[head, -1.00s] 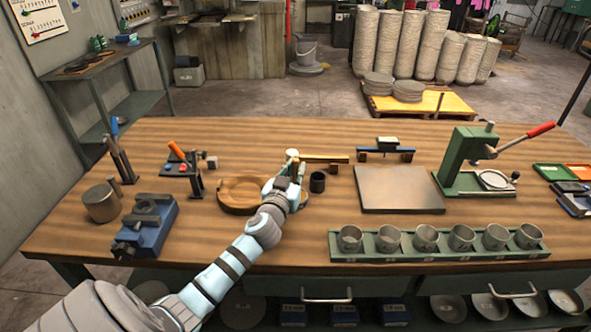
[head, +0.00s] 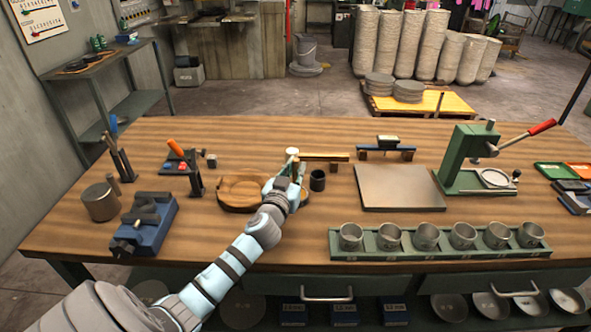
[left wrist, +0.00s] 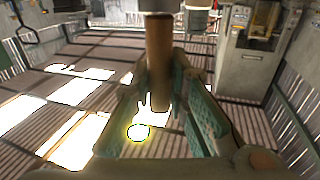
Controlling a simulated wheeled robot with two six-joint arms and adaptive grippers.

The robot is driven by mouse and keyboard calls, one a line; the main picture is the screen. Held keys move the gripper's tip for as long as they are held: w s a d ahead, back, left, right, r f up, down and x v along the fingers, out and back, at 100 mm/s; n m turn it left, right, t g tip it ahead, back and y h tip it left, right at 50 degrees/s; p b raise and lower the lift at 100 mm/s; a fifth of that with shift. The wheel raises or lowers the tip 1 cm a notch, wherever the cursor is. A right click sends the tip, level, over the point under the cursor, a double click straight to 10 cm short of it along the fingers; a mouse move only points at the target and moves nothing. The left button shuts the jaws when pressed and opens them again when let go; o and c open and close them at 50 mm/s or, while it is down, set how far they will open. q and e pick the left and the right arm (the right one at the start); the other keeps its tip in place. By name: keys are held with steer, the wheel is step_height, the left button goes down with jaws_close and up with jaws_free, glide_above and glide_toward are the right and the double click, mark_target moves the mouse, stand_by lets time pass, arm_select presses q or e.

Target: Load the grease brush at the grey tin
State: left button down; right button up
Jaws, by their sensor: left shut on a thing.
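My left gripper (head: 289,181) is over the middle of the bench, just right of a round wooden dish (head: 236,205). In the left wrist view, its fingers (left wrist: 168,85) are on either side of a brown wooden handle (left wrist: 158,45), with a pale metal part at the handle's top edge of the picture. I take this as the grease brush; its bristles cannot be made out. A grey cylindrical tin (head: 100,202) stands at the bench's left. A small dark cup (head: 317,181) stands close right of the gripper. My right gripper does not show.
A blue vise-like block (head: 146,225) and upright tools (head: 186,168) stand left. A grey plate (head: 398,188), a green press (head: 472,160) and a green rack (head: 440,248) of several metal cups are right. The bench front between the vise and rack is clear, apart from my arm.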

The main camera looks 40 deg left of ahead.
arm_select(q)
step_height(320, 180, up, 7)
steer(key=p, duration=0.6)
stand_by(0.7)
